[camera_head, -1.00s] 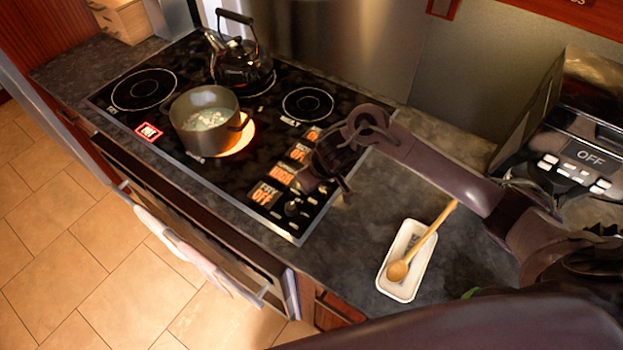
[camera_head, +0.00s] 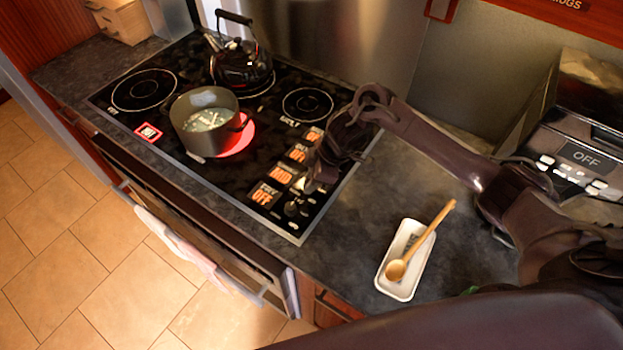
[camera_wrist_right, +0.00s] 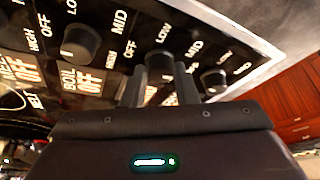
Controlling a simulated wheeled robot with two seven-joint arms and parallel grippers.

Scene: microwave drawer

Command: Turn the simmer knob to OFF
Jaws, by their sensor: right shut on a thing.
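My right gripper (camera_head: 314,182) reaches over the cooktop's control strip. In the right wrist view its fingers (camera_wrist_right: 159,88) are shut around a dark round knob (camera_wrist_right: 160,63), one finger on each side. LOW and MID marks show beside this knob. In the head view the arm and gripper hide most of it. A lit display (camera_head: 282,173) in the strip reads MID; its name line is too small to read. Another display (camera_head: 264,194) reads OFF. Other knobs sit to the left (camera_wrist_right: 80,42) and right (camera_wrist_right: 213,80) of the held one. My left gripper is not in view.
A pot (camera_head: 205,122) stands on the cooktop, partly over a glowing red burner (camera_head: 238,140). A black kettle (camera_head: 242,65) stands behind. A white spoon rest (camera_head: 402,287) with a wooden spoon (camera_head: 423,240) lies on the right counter. A toaster-like appliance (camera_head: 585,135) stands at right.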

